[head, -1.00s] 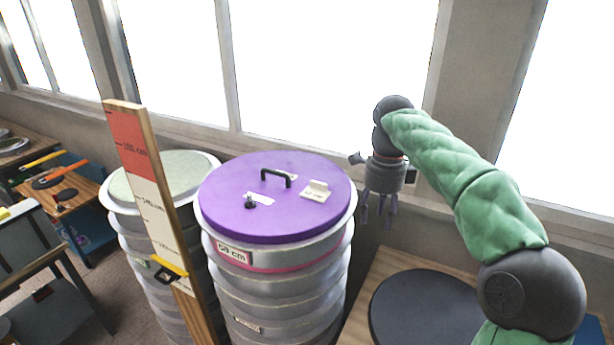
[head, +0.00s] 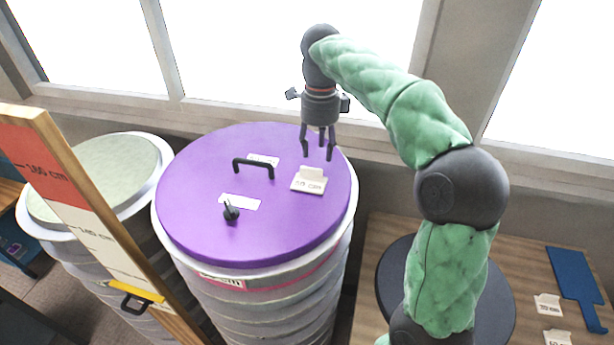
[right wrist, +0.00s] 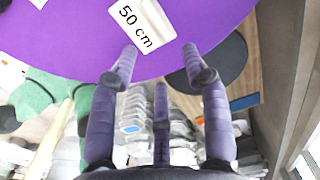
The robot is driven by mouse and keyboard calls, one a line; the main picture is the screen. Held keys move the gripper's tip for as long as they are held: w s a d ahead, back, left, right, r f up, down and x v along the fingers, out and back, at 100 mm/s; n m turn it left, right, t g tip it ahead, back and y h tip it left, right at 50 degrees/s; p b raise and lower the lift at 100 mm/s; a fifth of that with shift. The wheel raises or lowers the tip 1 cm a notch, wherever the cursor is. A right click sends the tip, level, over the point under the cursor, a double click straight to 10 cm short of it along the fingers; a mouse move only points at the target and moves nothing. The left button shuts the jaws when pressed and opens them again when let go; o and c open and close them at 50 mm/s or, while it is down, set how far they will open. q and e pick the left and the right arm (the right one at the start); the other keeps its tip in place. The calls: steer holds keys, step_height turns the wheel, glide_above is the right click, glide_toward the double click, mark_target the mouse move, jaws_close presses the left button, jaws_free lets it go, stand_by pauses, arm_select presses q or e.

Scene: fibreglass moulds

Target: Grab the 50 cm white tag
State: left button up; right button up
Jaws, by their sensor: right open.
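The white 50 cm tag (head: 309,181) lies on the purple lid (head: 190,185) of a tall ribbed mould, near the lid's right side. In the right wrist view the tag (right wrist: 142,25) shows its "50 cm" print just beyond my fingers. My right gripper (head: 318,155) hangs fingers-down above the lid's far right edge, behind and slightly above the tag, apart from it. Its fingers (right wrist: 160,70) are spread and empty. My left gripper is in neither view.
A black handle (head: 253,167), a small black knob (head: 231,211) and flat white labels are on the lid. A wooden measuring post (head: 98,215) stands in front on the left. More white tags (head: 548,304) and a blue paddle-shaped piece (head: 577,280) lie on the wooden table at right.

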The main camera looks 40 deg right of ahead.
mark_target(315, 170)
steer(key=f, duration=0.1)
steer(key=w+f, duration=0.1)
steer(key=shift+f, duration=0.35)
steer(key=shift+f+p, duration=0.45)
steer(key=shift+f, duration=2.1)
jaws_close()
